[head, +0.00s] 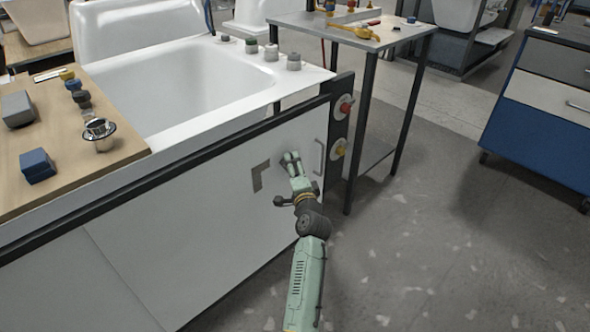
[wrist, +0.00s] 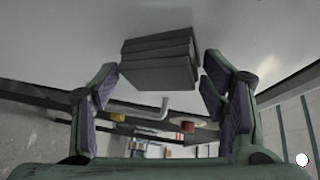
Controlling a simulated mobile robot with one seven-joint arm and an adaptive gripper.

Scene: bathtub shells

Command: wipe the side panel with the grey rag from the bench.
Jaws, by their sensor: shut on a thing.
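The side panel (head: 215,185) is the large white front of the bathtub shell, upright in the middle of the head view. My gripper (head: 292,162) is at the panel's right part, left of a grey handle. In the wrist view the grey rag (wrist: 158,65) is a dark, folded, layered block between my two fingers, and the gripper is shut on it. The rag faces the pale panel surface; I cannot tell whether it touches. In the head view the gripper mostly hides the rag. A grey-brown angular mark (head: 259,176) shows on the panel just left of my gripper.
The panel handle (head: 319,157) is close to the right of my gripper. A red knob (head: 346,108) and a yellow knob (head: 339,151) stick out beyond it. A metal table (head: 345,38) stands behind. A wooden bench top (head: 75,185) holds fittings at left.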

